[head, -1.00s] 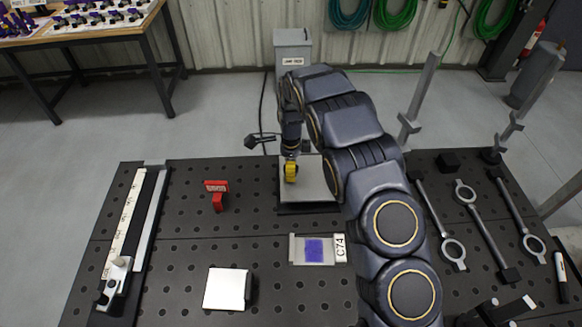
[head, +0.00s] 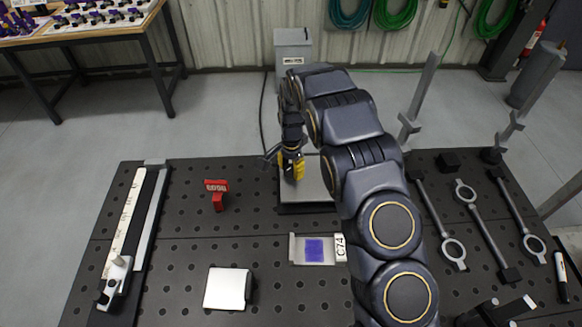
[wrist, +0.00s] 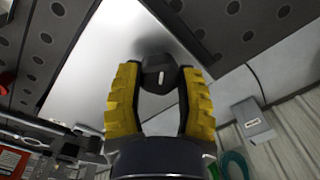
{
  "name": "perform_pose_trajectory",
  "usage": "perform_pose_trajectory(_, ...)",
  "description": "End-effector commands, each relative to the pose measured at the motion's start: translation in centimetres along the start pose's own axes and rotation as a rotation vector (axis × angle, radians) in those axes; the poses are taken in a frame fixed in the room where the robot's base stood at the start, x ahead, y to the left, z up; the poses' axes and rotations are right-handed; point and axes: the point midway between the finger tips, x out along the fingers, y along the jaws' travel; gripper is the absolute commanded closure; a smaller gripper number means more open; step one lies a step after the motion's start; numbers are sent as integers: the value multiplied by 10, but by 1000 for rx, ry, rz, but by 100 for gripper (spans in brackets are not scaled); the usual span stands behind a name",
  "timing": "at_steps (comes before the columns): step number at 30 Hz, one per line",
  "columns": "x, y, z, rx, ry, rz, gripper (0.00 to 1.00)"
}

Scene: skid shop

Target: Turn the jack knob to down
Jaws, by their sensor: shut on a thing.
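The jack knob (wrist: 157,73) is a small black knob with a short white mark on its face, seen in the wrist view. My gripper (wrist: 158,88) has its two yellow ribbed fingers on either side of the knob, shut on it. In the head view, my gripper (head: 291,167) points down at the left part of a flat light-grey plate (head: 317,184) on a dark base. The knob itself is hidden there by my gripper. The setting that the white mark points to cannot be read.
A red labelled block (head: 217,195) stands to the left on the black perforated table (head: 190,236). A C74 plate (head: 340,248) with a purple patch and a white-topped block (head: 226,289) lie nearer. A grey box (head: 293,47) stands behind.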

Motion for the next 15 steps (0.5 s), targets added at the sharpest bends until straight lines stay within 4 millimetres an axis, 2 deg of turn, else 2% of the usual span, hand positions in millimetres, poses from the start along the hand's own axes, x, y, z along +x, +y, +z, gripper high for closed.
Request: perform_pose_trajectory(15, -2, 2, -2, -490, 1, -17, 95)
